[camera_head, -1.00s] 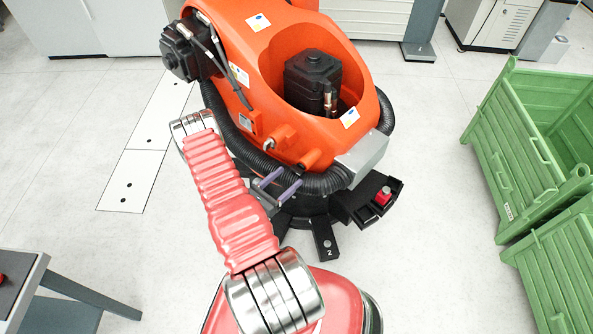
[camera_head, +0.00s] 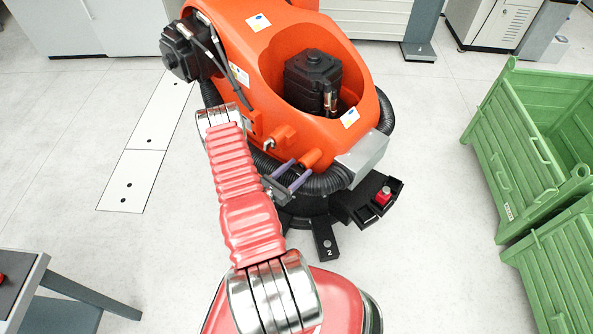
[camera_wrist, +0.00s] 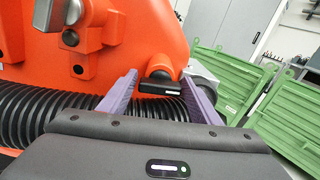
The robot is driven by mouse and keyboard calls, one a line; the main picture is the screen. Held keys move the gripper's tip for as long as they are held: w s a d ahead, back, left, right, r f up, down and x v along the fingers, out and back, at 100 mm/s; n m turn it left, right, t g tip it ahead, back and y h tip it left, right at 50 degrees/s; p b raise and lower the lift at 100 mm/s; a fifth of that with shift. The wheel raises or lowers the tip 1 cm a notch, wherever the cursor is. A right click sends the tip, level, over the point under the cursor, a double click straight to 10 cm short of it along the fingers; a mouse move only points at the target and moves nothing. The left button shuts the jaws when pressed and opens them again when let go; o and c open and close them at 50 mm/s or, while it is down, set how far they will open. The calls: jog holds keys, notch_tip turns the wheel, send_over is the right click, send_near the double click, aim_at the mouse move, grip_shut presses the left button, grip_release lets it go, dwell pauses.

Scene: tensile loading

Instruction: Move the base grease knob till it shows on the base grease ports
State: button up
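My gripper (camera_head: 290,173) is at the lower front of the large orange robot (camera_head: 228,38), beside its black ribbed hose. Its two purple fingers are apart with nothing held between them. In the wrist view the gripper (camera_wrist: 160,82) points at the orange housing, and a small black part with a light mark (camera_wrist: 165,87) shows beyond and between the fingertips. An orange stub (camera_head: 311,158) sticks out of the housing near the fingers. I cannot tell for sure which part is the base grease knob, and I cannot make out the grease ports.
A black bracket (camera_head: 352,208) with a red part (camera_head: 383,196) juts from the orange robot's base. The ribbed hose (camera_wrist: 60,112) crosses close to the left finger. Green crates (camera_head: 520,160) stand at the right. A grey table (camera_head: 30,290) is at the lower left. Floor between is clear.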

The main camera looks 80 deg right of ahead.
jog(key=c, duration=0.8)
jog(key=shift+n, duration=0.6)
jog(key=o, duration=1)
jog(key=shift+o, duration=0.2)
jog(key=shift+a, duration=0.1)
